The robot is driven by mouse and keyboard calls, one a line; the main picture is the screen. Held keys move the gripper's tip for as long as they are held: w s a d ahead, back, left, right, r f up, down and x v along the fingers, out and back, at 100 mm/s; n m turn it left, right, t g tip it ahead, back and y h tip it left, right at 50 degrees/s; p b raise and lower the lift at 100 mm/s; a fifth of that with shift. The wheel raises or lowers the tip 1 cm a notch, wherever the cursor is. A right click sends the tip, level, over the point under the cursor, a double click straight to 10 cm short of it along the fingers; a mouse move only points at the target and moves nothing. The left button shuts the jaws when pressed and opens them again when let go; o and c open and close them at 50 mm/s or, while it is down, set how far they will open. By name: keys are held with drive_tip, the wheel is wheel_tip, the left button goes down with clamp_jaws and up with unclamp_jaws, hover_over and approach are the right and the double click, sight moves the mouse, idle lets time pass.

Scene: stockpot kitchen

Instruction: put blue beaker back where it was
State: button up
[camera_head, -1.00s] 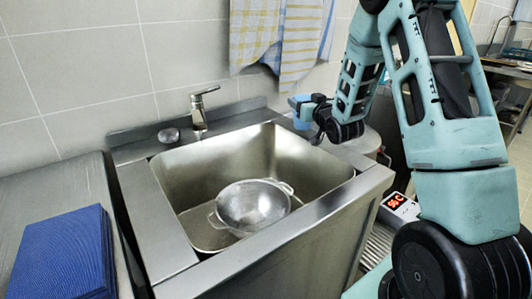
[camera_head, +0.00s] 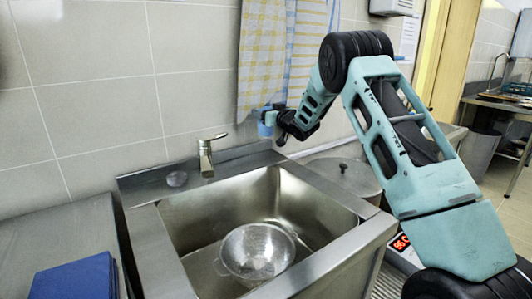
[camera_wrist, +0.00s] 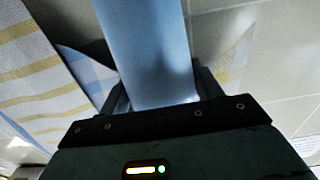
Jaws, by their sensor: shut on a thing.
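The blue beaker (camera_head: 266,124) is held in my gripper (camera_head: 272,114), in front of the tiled wall and hanging towels, above the back right corner of the sink. In the wrist view the light blue beaker (camera_wrist: 148,50) fills the space between the two fingers of my gripper (camera_wrist: 155,92), which are shut on it. The beaker's far end runs out of the top of the wrist view. The head view shows it small and partly covered by the gripper, so its rim and contents cannot be made out.
The steel sink (camera_head: 158,240) holds a colander (camera_head: 258,252); a faucet (camera_head: 207,155) stands behind it. A lidded pot (camera_head: 345,178) stands right of the sink. Towels (camera_head: 268,60) hang close behind my gripper. A blue board (camera_head: 75,277) lies on the left counter.

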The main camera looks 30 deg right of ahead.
wheel_tip(320, 180, down, 10)
drive_tip(key=shift+r, duration=0.2)
idle(0.3)
drive_tip(key=shift+f, duration=0.2)
drive_tip(key=o, duration=1)
drive_tip(key=shift+r, duration=0.15)
drive_tip(key=shift+r+p, duration=0.1)
drive_tip(key=shift+p, duration=0.2)
drive_tip(key=s+b, duration=0.1)
drive_tip(key=s, duration=1.1)
drive_tip(key=shift+d, duration=0.15)
